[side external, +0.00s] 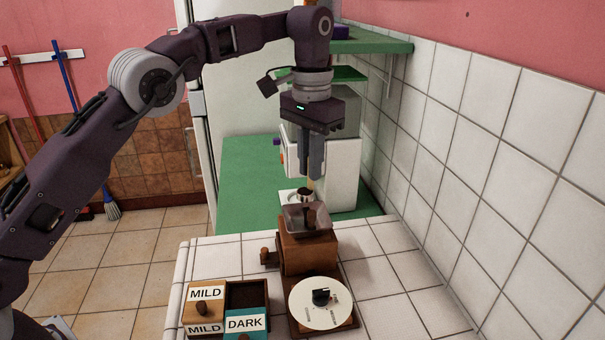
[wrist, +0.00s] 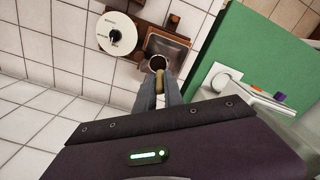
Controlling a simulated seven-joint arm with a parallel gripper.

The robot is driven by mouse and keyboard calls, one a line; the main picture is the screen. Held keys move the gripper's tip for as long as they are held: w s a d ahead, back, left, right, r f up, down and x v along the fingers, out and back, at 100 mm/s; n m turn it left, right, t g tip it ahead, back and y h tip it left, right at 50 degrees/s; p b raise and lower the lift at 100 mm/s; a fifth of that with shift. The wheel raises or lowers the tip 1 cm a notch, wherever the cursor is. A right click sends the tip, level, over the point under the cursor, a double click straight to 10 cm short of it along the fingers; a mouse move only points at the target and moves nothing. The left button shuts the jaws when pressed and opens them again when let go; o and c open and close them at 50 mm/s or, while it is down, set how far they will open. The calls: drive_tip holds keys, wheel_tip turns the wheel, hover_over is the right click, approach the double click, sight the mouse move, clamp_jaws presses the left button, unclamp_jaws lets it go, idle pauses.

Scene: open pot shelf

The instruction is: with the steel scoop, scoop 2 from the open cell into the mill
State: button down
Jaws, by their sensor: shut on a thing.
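My gripper (side external: 311,172) points down above the mill and is shut on the handle of the steel scoop (side external: 304,194). In the wrist view, the scoop's round bowl (wrist: 158,63) shows a dark inside, and its tan handle is between the fingers. The bowl overlaps the near edge of the mill's hopper there; its height above it is unclear. The mill (side external: 308,254) is a wooden box with a square metal hopper on top, also seen in the wrist view (wrist: 166,45). The open cell (side external: 246,292) is dark inside, in the box at lower left, beside lids marked MILD and DARK.
A white dial (side external: 320,303) with a black knob sits on a wooden base in front of the mill. A tiled wall (side external: 480,200) rises at the right. A green counter (side external: 240,180) with a white appliance (side external: 342,170) stands behind.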

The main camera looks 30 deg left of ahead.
sight(299, 200)
drive_tip(key=shift+a+f+t, duration=0.1)
drive_tip(key=shift+a+t, duration=0.05)
drive_tip(key=shift+t, duration=0.15)
drive_tip(key=shift+s+a+f+t+h, duration=0.1)
drive_tip(key=shift+s+t+h, duration=0.05)
drive_tip(key=shift+s+t, duration=0.3)
drive_tip(key=shift+s+a+f+t+h, duration=0.15)
drive_tip(key=shift+s+t, duration=0.15)
drive_tip(key=shift+t, duration=0.25)
drive_tip(key=s+t, duration=0.1)
drive_tip(key=t, duration=0.1)
drive_tip(key=s+f+t, duration=0.1)
drive_tip(key=t, duration=0.1)
drive_tip(key=shift+s+a+h, duration=0.15)
drive_tip(key=shift+h, duration=0.25)
drive_tip(key=s+f+t, duration=0.1)
drive_tip(key=t, duration=0.1)
drive_tip(key=s+f+t, duration=0.1)
drive_tip(key=t, duration=0.1)
drive_tip(key=f+t+h, duration=0.1)
drive_tip(key=t, duration=0.1)
drive_tip(key=shift+s+a+f, duration=0.15)
drive_tip(key=shift+s+a, duration=0.1)
drive_tip(key=shift+s, duration=0.15)
drive_tip(key=shift+s+t, duration=0.1)
drive_tip(key=shift+t, duration=0.2)
wheel_tip(299, 200, up, 3)
drive_tip(key=shift+r, duration=0.1)
